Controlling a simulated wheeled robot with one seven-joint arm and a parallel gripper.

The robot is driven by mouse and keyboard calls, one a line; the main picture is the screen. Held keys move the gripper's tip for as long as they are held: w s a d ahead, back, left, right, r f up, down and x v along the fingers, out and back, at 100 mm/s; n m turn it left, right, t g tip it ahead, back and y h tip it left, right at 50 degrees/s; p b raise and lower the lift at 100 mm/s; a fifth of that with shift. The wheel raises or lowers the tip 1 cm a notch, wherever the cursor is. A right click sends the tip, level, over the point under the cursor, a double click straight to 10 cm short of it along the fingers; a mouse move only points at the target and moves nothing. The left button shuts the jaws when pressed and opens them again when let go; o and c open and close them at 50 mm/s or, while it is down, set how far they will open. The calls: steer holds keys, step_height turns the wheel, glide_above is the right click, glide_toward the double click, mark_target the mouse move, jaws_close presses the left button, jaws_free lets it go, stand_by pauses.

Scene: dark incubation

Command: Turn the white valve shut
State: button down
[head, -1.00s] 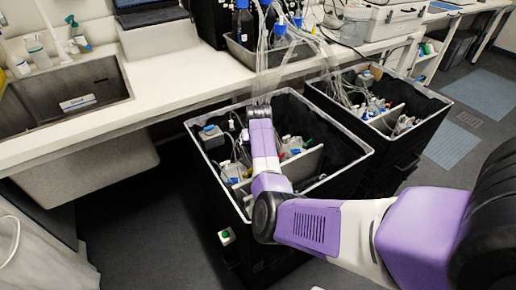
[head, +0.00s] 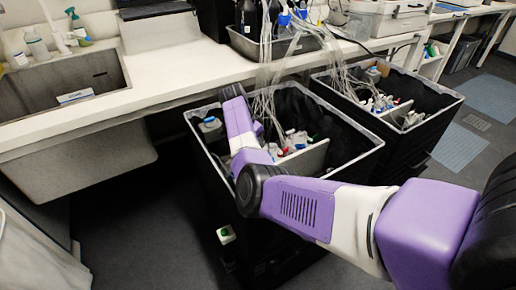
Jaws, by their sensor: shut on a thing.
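My arm reaches over the front wall of the nearer black bin (head: 340,176), and its purple forearm runs up and into the left half of the bin. The gripper itself is hidden behind my own wrist and forearm, so its fingers and anything between them cannot be seen. No white valve can be made out for certain. Small white, red and blue fittings (head: 292,143) stand in the bin to the right of my forearm, beside a pale divider plate.
A second black bin (head: 440,115) with fittings and tubes stands close on the right. Clear tubes (head: 268,85) hang from the bench tray into the bins. The white bench (head: 165,95) and its sink (head: 20,98) border the left. Dark floor (head: 140,235) is free at front left.

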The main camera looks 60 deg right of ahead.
steer(key=shift+w+d+m+g+b, duration=0.1)
steer(key=shift+m+g+b, duration=0.2)
steer(key=shift+m+b, duration=0.7)
steer(key=c, duration=1.4)
jaws_free()
steer(key=shift+c, duration=0.2)
steer(key=shift+r, duration=0.1)
